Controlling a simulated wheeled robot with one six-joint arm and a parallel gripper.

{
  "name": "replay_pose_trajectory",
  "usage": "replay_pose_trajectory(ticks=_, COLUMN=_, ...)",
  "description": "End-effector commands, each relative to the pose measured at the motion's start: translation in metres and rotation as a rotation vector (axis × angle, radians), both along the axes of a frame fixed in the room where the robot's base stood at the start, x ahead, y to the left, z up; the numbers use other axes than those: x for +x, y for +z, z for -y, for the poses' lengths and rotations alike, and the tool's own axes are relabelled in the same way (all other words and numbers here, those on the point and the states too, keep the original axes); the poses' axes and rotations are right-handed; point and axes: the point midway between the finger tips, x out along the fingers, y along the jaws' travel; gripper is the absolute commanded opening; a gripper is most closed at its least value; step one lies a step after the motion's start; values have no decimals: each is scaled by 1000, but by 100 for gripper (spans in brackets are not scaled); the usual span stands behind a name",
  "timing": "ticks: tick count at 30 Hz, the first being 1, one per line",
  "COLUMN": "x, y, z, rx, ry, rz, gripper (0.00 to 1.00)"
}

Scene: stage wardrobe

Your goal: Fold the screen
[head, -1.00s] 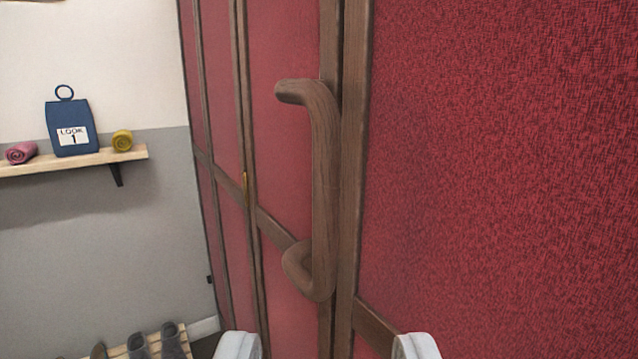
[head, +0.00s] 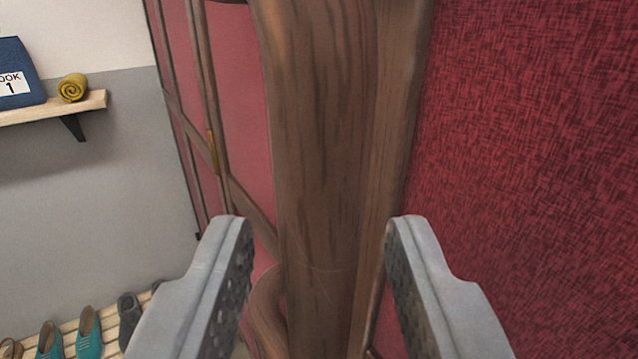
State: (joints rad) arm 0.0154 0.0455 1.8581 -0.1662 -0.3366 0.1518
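The folding screen has red fabric panels (head: 530,170) in brown wooden frames. My gripper (head: 318,228) is open, with one grey finger to the left of the handle and one to the right. I see gaps between the fingers and the handle, so it is not clamped. A brass-coloured hinge (head: 212,152) shows between the farther panels at the left.
A wall shelf (head: 60,108) at the left holds a blue bag (head: 18,75) marked 1 and a rolled yellow cloth (head: 72,87). Below, a slatted rack holds several shoes, among them a teal pair (head: 88,332). The grey wall between is bare.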

Motion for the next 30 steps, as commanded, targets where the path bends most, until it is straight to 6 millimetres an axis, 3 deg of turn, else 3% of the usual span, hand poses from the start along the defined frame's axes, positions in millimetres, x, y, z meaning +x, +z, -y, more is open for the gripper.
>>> replay_pose_trajectory(ticks=6, x=12, y=0, z=-1, rx=0, ry=0, rz=0, gripper=38)
replay_pose_trajectory(ticks=14, x=12, y=0, z=-1, rx=0, ry=0, rz=0, gripper=38)
replay_pose_trajectory(ticks=20, x=12, y=0, z=-1, rx=0, ry=0, rz=0, gripper=2)
replay_pose_trajectory(ticks=30, x=12, y=0, z=-1, rx=0, ry=0, rz=0, gripper=0)
